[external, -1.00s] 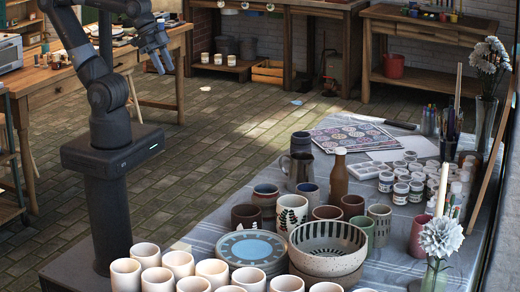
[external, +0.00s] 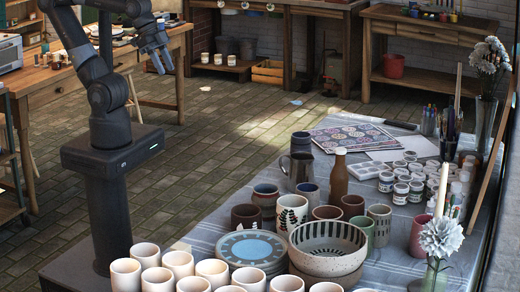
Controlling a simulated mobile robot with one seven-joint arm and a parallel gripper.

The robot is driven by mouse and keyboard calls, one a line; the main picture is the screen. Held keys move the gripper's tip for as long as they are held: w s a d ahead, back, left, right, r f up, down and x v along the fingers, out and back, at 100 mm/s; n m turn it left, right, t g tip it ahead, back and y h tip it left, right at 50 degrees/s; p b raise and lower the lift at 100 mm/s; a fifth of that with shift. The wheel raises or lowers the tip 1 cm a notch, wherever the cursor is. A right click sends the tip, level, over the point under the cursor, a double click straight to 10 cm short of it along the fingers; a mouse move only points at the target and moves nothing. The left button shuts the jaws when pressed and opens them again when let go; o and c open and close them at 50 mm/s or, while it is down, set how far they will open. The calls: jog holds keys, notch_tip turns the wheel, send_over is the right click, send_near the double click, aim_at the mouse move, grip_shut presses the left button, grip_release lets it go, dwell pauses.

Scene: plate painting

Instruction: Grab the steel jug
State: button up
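The steel jug (external: 299,174) stands upright on the cloth-covered table, left of a brown bottle (external: 338,174). It is grey, with its handle toward the left. A dark grey vessel (external: 301,142) stands just behind it. My gripper (external: 161,65) hangs in the air at the upper left, far from the jug and over the floor side of the room. Its two fingers look apart with nothing between them.
Several cups crowd in front of the jug, with stacked blue plates (external: 251,247) and a striped bowl (external: 327,246). Paint jars (external: 400,192) stand to the right. A patterned sheet (external: 352,137) lies behind. Open floor (external: 215,150) separates my arm from the table.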

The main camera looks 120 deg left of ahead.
dwell(0.3)
jog(key=shift+c, duration=0.7)
